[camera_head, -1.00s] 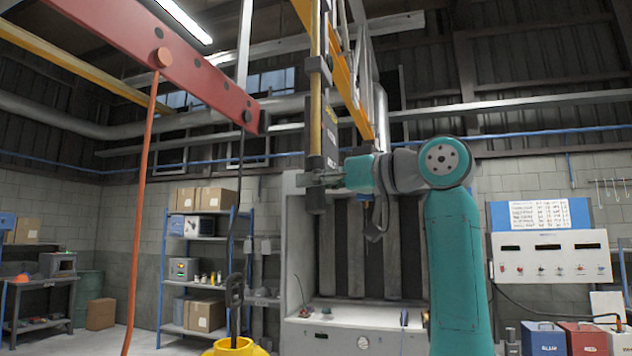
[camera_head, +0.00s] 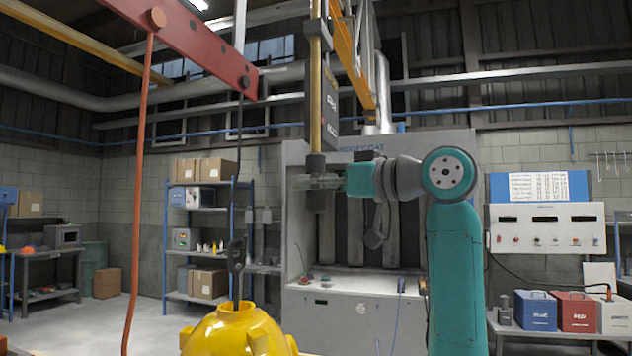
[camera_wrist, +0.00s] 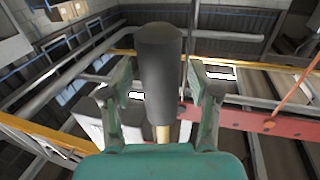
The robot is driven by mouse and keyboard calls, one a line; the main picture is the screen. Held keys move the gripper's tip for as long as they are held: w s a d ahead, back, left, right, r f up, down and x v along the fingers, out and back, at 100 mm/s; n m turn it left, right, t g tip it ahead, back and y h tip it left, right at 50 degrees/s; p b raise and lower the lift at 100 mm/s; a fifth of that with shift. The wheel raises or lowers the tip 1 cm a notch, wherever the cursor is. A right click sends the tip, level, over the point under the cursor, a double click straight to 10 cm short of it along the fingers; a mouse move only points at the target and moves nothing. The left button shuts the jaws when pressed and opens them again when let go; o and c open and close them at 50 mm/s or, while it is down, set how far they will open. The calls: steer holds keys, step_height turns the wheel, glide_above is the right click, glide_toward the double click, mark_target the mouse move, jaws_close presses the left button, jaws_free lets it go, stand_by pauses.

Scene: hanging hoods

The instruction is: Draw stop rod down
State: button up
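The stop rod is a yellow upright rod (camera_head: 316,90) hanging from above, with a dark cylindrical grip (camera_head: 317,202) at its lower end. My gripper (camera_head: 320,181) reaches in from the right and has its fingers around the grip.
A red beam (camera_head: 195,40) with an orange hanging cord (camera_head: 138,190) is at the left. A yellow rounded body (camera_head: 235,332) hangs below a hook (camera_head: 236,257). The grey hood booth (camera_head: 350,318) stands behind. A control panel (camera_head: 546,230) is at right.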

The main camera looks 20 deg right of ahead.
steer(key=shift+s+r, duration=0.1)
steer(key=v, duration=1.2)
stand_by(0.4)
